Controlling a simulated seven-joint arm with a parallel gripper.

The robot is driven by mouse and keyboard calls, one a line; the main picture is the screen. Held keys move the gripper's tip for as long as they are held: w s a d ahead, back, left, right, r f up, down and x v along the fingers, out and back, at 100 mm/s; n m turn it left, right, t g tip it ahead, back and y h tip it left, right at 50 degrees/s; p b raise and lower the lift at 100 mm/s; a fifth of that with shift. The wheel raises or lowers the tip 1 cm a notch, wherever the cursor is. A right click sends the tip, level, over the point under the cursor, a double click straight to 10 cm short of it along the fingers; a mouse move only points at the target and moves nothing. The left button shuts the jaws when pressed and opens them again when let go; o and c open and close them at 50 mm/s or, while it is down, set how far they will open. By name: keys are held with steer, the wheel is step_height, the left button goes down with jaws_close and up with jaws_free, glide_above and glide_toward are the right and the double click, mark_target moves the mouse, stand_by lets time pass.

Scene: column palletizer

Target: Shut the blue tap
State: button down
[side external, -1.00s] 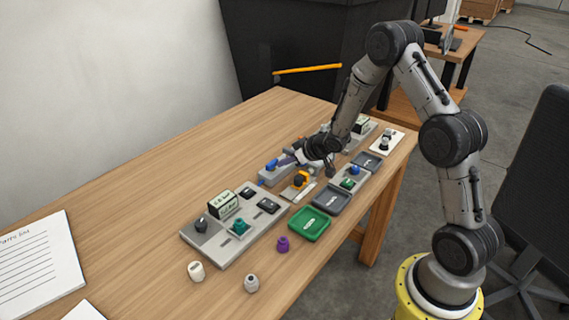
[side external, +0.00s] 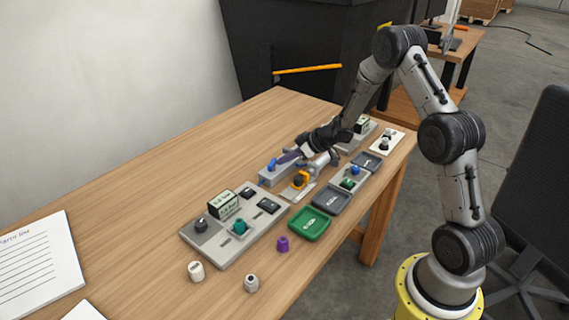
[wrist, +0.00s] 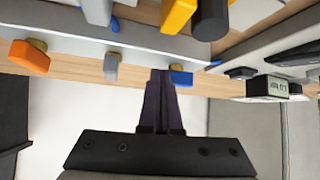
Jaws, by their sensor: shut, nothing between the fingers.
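The blue tap (side external: 271,165) stands at the near-left end of a grey block (side external: 279,177) in the side view. Its blue handle (wrist: 181,78) also shows in the wrist view, just right of my fingertips. My gripper (side external: 283,158) is shut, with its dark purple fingers (wrist: 162,80) together and empty. The fingertips are right beside the blue handle; I cannot tell whether they touch it. In the wrist view, a grey tap (wrist: 110,67) and an orange tap (wrist: 30,57) sit farther left in the same row.
A green tray (side external: 309,223), a grey panel with a teal knob (side external: 239,226) and a purple piece (side external: 283,244) lie nearer. The table's left side is mostly clear.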

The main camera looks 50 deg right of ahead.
steer(key=shift+w+d+n+g+y, duration=0.25)
steer(key=shift+w+n+g+y, duration=0.1)
steer(key=shift+n+y, duration=0.55)
steer(key=shift+w+d+n+g+y, duration=0.25)
steer(key=shift+n+y, duration=0.35)
steer(key=shift+n, duration=0.5)
steer(key=n+g+y, duration=0.1)
steer(key=w+n+g+y, duration=0.1)
steer(key=n, duration=0.1)
steer(key=shift+w, duration=0.15)
steer(key=shift+w+n, duration=0.1)
steer(key=shift+n, duration=0.4)
steer(key=shift+w, duration=0.25)
steer(key=shift+a, duration=0.1)
